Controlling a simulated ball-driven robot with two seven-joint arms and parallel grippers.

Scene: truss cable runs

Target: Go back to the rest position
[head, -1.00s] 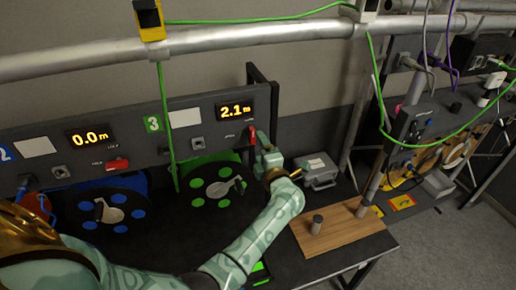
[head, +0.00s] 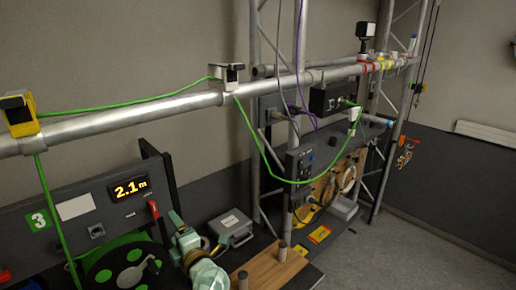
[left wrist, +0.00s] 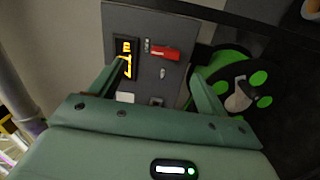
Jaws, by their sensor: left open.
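My left gripper (head: 176,221) is in the lower left of the head view, by the right end of the grey reel panel (head: 75,212), just right of its red lever (head: 153,209). In the left wrist view, the two fingers of my left gripper (left wrist: 159,72) stand apart with nothing between them. The red lever (left wrist: 166,54) shows beyond the fingertips, apart from them as far as I can tell. The panel display (head: 131,188) reads 2.1 m. My right gripper is in neither view.
A green reel (head: 127,266) sits below the panel. A green cable (head: 135,103) runs along the truss tube (head: 185,104) through clips. A grey case (head: 231,228) and a wooden board with pegs (head: 267,268) lie right of my gripper. Open floor (head: 400,255) is at right.

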